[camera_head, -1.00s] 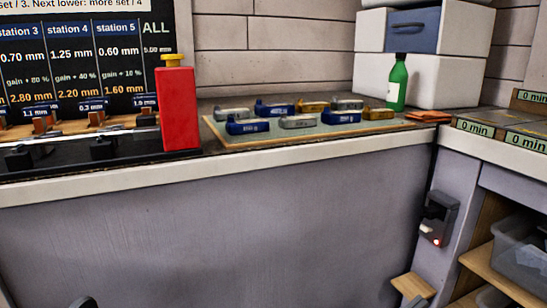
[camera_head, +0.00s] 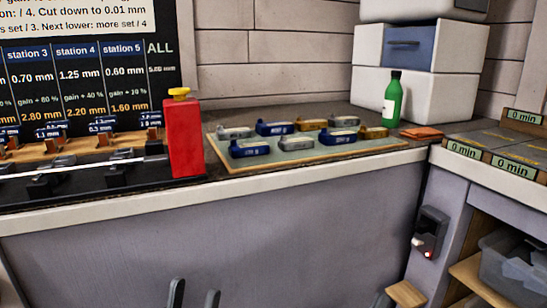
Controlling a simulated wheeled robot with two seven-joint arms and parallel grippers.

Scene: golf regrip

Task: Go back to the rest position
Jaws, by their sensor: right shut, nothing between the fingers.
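My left gripper (camera_head: 193,292) shows at the bottom edge of the head view, in front of the bench's grey front panel. Its two dark fingertips stand apart with only the panel visible between them, so it is open and empty. My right gripper (camera_head: 382,300) shows only as a small grey tip at the bottom edge, right of the left one and beside a small wooden ledge. It is shut and empty. The rest of both grippers and both arms are below the picture. Neither gripper touches anything I can see.
The workbench (camera_head: 290,172) crosses the view above my grippers. It carries a red block (camera_head: 183,140) with a yellow knob, a green mat (camera_head: 220,150) with several putter-like heads, and a green bottle (camera_head: 392,100). A side counter with shelves and a grey bin (camera_head: 510,268) stands right.

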